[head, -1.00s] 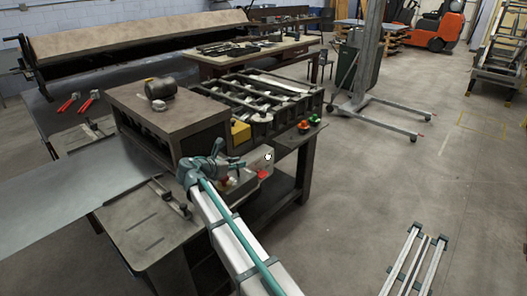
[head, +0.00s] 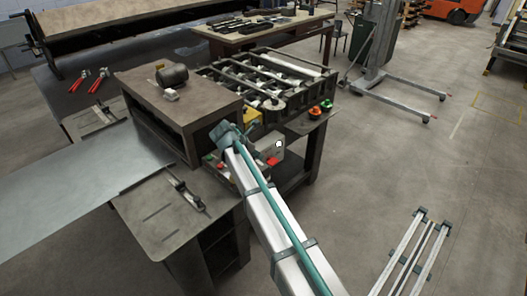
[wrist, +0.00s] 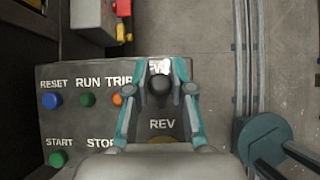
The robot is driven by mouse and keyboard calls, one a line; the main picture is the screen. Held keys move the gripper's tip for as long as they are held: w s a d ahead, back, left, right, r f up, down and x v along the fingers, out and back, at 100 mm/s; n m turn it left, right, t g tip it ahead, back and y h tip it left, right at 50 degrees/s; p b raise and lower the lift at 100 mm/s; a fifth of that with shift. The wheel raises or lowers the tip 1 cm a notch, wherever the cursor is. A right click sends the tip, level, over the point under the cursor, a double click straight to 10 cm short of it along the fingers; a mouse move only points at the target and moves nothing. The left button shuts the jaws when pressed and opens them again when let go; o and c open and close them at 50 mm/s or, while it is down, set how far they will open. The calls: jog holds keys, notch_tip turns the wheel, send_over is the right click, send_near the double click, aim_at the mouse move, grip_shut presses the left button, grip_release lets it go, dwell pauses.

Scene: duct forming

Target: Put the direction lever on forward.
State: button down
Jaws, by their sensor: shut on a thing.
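In the wrist view, the direction lever's dark round knob (wrist: 160,88) is between the two teal fingers of my gripper (wrist: 160,92), which is shut on it. The knob is just below a partly hidden label at the top, of which "FW" seems readable. The grey control panel (wrist: 98,128) carries these labels. In the head view, the teal end of my arm (head: 228,136) is at the machine's front corner. The fingers and lever cannot be made out there.
Left of the lever are the blue RESET button (wrist: 52,100), green RUN button (wrist: 87,100) and orange TRIP button (wrist: 118,99), close to my left finger. START (wrist: 58,159) is below them. A green-topped button (head: 326,104) stands on the machine's corner.

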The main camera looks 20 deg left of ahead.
jog(key=c, duration=1)
grip_release()
jog(key=v, duration=1.2)
